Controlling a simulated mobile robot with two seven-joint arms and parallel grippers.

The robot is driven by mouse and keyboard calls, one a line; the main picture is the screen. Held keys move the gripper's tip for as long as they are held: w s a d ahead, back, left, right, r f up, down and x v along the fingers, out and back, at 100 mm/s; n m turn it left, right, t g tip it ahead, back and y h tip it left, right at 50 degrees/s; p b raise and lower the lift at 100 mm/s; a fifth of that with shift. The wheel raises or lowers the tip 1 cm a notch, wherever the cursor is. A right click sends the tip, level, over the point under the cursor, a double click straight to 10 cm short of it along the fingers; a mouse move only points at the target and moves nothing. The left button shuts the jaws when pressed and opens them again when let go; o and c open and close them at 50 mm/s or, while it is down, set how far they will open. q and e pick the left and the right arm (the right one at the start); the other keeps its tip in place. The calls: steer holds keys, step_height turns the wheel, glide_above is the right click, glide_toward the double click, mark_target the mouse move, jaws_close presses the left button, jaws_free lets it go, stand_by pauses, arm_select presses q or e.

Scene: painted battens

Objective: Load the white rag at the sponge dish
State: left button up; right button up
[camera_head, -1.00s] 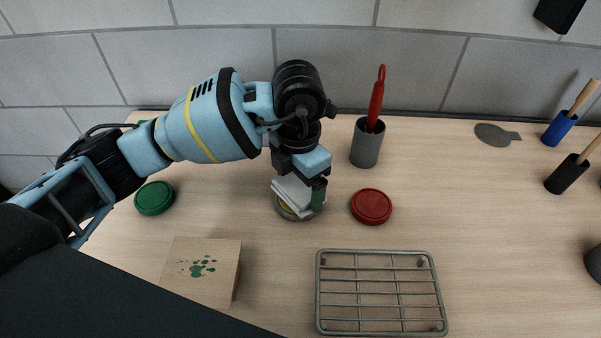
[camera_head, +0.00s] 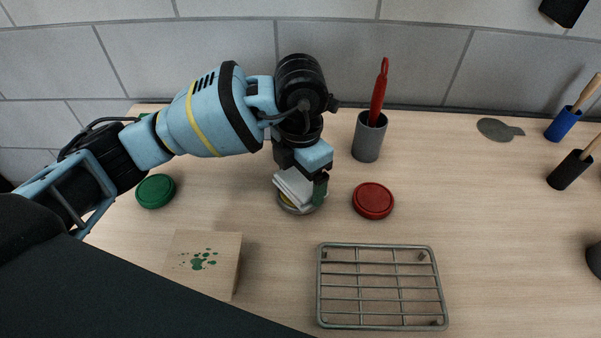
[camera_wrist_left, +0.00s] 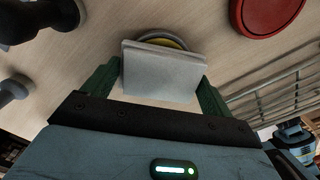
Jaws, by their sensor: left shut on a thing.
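The white rag (camera_head: 292,185) is a folded pale block in the grip of my left gripper (camera_head: 309,190). In the left wrist view the rag (camera_wrist_left: 163,74) sits between the two green fingers of the left gripper (camera_wrist_left: 160,88). The sponge dish (camera_head: 296,209) is a round grey dish under the rag, mostly covered by it. Its grey rim and a yellow patch inside show past the rag's edge in the left wrist view (camera_wrist_left: 165,36). I cannot tell whether the rag touches the dish. My right gripper is not in view.
A red lid (camera_head: 373,200) lies right of the dish, and a wire rack (camera_head: 380,287) in front. A grey cup (camera_head: 368,140) with a red-handled tool stands behind. A green lid (camera_head: 156,190) and a paint-spotted wooden block (camera_head: 204,262) are at left.

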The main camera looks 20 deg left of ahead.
mark_target(301, 178)
arm_select(q)
steer(key=shift+f, duration=0.2)
steer(key=shift+f, duration=0.2)
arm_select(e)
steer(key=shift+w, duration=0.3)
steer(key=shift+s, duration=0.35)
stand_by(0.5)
arm_select(q)
steer(key=shift+f, duration=0.15)
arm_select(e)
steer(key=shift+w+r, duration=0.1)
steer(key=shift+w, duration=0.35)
arm_select(q)
steer(key=shift+r+p, duration=1.15)
steer(key=shift+r, duration=1.2)
steer(key=shift+r+p, duration=0.5)
steer(key=shift+r, duration=0.8)
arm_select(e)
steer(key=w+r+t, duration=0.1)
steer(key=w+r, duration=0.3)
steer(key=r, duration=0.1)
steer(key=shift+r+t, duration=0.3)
